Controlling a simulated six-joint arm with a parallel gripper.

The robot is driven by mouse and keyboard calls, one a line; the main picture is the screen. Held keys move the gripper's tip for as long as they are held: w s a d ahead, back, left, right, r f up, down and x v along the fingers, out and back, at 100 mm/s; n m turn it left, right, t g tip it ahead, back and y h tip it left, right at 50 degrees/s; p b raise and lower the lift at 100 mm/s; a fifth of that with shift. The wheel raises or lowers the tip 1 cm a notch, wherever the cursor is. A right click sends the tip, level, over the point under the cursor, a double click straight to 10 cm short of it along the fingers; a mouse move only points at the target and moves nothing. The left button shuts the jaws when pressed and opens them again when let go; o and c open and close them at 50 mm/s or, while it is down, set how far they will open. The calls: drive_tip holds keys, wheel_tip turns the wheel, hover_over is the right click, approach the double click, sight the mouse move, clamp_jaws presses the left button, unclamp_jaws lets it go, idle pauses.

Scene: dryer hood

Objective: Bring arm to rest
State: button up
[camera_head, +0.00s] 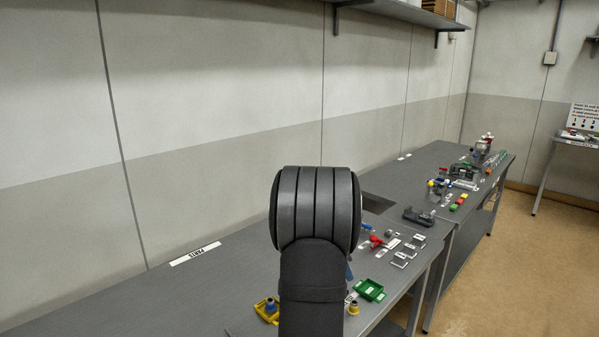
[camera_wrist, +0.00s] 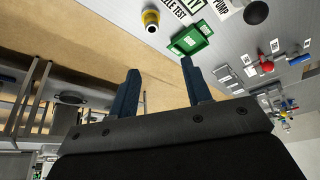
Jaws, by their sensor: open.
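My gripper (camera_wrist: 157,88) shows in the wrist view with its two blue fingers standing apart and nothing between them. Beyond the fingertips are the bench edge and the tan floor. In the head view my dark arm stands upright in front of the bench (camera_head: 120,300) and covers part of it. The gripper itself is hidden there behind the arm, apart from a possible sliver of blue at its right side.
A green tray (camera_head: 370,290), a yellow tray (camera_head: 266,311) and a small yellow-collared part (camera_head: 353,308) lie near the arm. Red-handled items (camera_head: 376,241) and labelled plates (camera_head: 404,257) lie to the right. A wall runs behind the bench, with a shelf (camera_head: 410,12) above.

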drive_tip(key=w+a+f, duration=0.2)
drive_tip(key=a, duration=0.1)
drive_tip(key=w+a+f, duration=0.2)
drive_tip(key=a+f, duration=0.1)
drive_tip(key=w+a+f, duration=0.2)
drive_tip(key=a, duration=0.1)
drive_tip(key=shift+w+a+f, duration=0.15)
drive_tip(key=shift+a+f, duration=0.05)
drive_tip(key=shift+w+a+f, duration=0.1)
drive_tip(key=shift+f, duration=0.35)
drive_tip(key=shift+r, duration=0.1)
drive_tip(key=shift+r, duration=0.3)
drive_tip(key=s+d+r, duration=0.7)
drive_tip(key=d+r, duration=0.1)
drive_tip(key=d, duration=0.2)
drive_tip(key=shift+s+a+f+n+t+y, duration=0.1)
drive_tip(key=shift+s+a+f+n+t, duration=0.1)
drive_tip(key=shift+a+n, duration=0.55)
drive_tip(key=shift+s+a+f+n+t+y, duration=0.2)
drive_tip(key=shift+a+n, duration=0.25)
drive_tip(key=shift+a, duration=0.5)
drive_tip(key=shift+s+a+f+n+t, duration=0.1)
drive_tip(key=shift+a+f+n+t, duration=0.15)
drive_tip(key=shift+a+n, duration=0.5)
drive_tip(key=shift+a, duration=0.1)
